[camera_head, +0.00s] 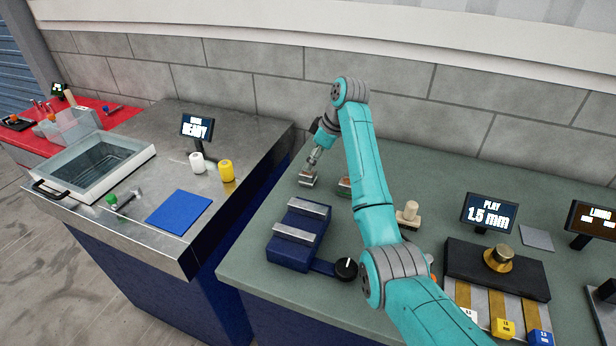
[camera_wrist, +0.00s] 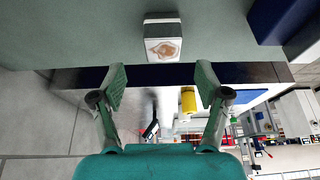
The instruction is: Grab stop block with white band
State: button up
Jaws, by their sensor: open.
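A small pale block (camera_wrist: 162,46) with a brownish patch on its face lies ahead of my gripper in the wrist view, between the lines of the two fingers and apart from them. It seems to be the small metallic block (camera_head: 308,179) on the green bench in the head view, just below my gripper (camera_head: 313,158). I cannot tell for certain whether its pale edge is a white band. My gripper (camera_wrist: 161,78) is open and empty, with a finger on each side in the wrist view. A second small block (camera_head: 344,183) stands partly hidden behind my arm.
A blue fixture with silver bars (camera_head: 298,236) and a black knob (camera_head: 346,268) stand in front of the block. A pale knobbed piece (camera_head: 408,214) is right of my arm. The bench's left edge is near. A steel counter beyond holds white (camera_head: 197,163) and yellow (camera_head: 226,171) cylinders.

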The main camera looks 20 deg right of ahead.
aim_at(308, 178)
jog(key=shift+s+x, duration=0.15)
jog(key=shift+x, duration=1.3)
jog(key=shift+s+x, duration=0.2)
jog(key=shift+x, duration=1.2)
grip_shut()
